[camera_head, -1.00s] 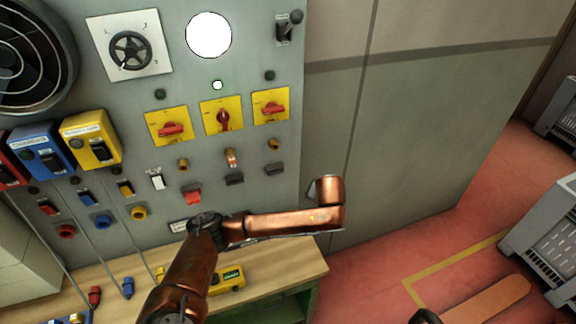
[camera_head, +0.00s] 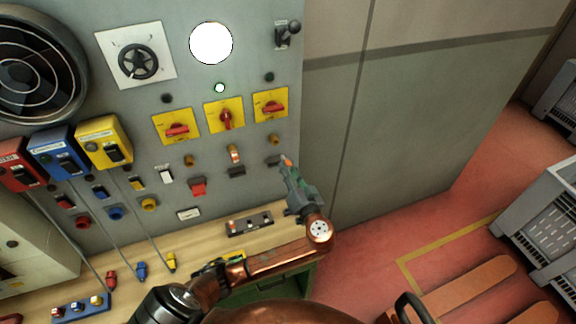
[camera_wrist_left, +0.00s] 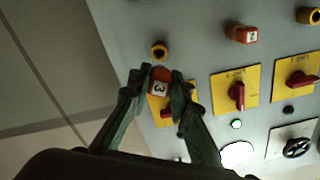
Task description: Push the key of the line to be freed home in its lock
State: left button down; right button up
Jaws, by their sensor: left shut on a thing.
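My left gripper (camera_head: 287,168) is raised at the panel, its fingers shut on an orange-red key. In the left wrist view the key (camera_wrist_left: 160,82) shows a white tag reading 3 between the fingertips (camera_wrist_left: 160,76). A brass lock (camera_head: 274,139) is just beyond the fingertips; it shows in the wrist view (camera_wrist_left: 159,50) with its dark hole visible. The key appears outside the lock; the exact gap cannot be told. Another key (camera_wrist_left: 241,34), tagged 2, sits in the middle lock. The left lock (camera_head: 189,160) looks empty. My right gripper is not in view.
Yellow-plated red switches (camera_head: 226,117) stand above the locks; the middle handle is vertical. A small light (camera_head: 219,88) shows green. A wooden bench (camera_head: 195,240) below holds a dark strip (camera_head: 249,224).

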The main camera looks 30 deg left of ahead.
aim_at(283, 156)
pick_arm(q)
jog(key=shift+w+a, duration=0.9)
jog(key=shift+a, duration=0.1)
jog(key=shift+x, duration=1.35)
jog(key=shift+w+a, duration=0.4)
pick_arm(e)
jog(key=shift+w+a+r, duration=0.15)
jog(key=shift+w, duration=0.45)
pick_arm(q)
jog(key=shift+f, duration=0.1)
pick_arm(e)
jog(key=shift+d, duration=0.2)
pick_arm(q)
jog(key=shift+f, duration=0.1)
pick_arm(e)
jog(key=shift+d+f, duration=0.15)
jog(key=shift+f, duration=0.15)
pick_arm(q)
jog(key=shift+a+b, duration=0.1)
jog(key=shift+b, duration=0.25)
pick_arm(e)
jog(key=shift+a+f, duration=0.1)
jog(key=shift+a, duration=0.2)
pick_arm(q)
jog(key=shift+w+a, duration=0.3)
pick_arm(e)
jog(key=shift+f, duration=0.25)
